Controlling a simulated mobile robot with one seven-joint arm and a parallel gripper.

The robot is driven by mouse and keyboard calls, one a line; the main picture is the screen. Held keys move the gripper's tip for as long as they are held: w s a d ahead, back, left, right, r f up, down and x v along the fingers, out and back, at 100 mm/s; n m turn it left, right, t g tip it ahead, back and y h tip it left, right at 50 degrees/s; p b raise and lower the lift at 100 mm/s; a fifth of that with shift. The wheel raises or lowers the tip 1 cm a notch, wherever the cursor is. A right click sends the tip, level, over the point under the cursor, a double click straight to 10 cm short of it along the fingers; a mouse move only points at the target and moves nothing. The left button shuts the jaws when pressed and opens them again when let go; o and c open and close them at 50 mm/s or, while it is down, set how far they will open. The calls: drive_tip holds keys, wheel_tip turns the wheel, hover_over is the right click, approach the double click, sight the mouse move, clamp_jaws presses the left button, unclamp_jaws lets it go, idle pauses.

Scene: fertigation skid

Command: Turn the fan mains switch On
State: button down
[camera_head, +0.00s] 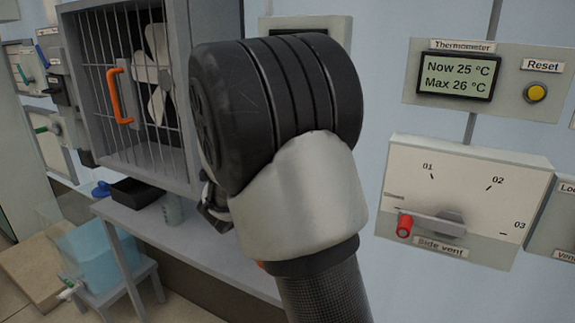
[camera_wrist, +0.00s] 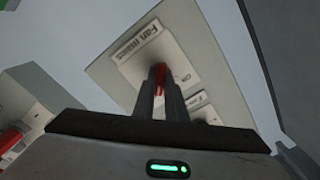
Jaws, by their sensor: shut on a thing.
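The fan mains switch shows in the wrist view as a pale panel (camera_wrist: 191,68) with a label reading "Fan mains" (camera_wrist: 142,42). Its red lever (camera_wrist: 160,76) sits between the fingertips of my gripper (camera_wrist: 161,80). My gripper is shut on this red lever. Which position the lever stands in cannot be told, as the fingers hide most of it. In the head view my arm covers the switch and the gripper's fingers.
The fan cage (camera_head: 140,75) with an orange handle (camera_head: 120,95) stands left of my arm. To the right are the thermometer panel (camera_head: 510,75) and the side vent dial (camera_head: 470,175) with its red-knobbed lever. A shelf (camera_head: 180,235) runs below.

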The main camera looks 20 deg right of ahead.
drive_tip(key=shift+f, duration=0.1)
idle(0.4)
drive_tip(key=c, duration=1.8)
unclamp_jaws()
drive_tip(key=p+v, duration=0.2)
drive_tip(key=v, duration=1.5)
drive_tip(key=shift+s+a, duration=0.2)
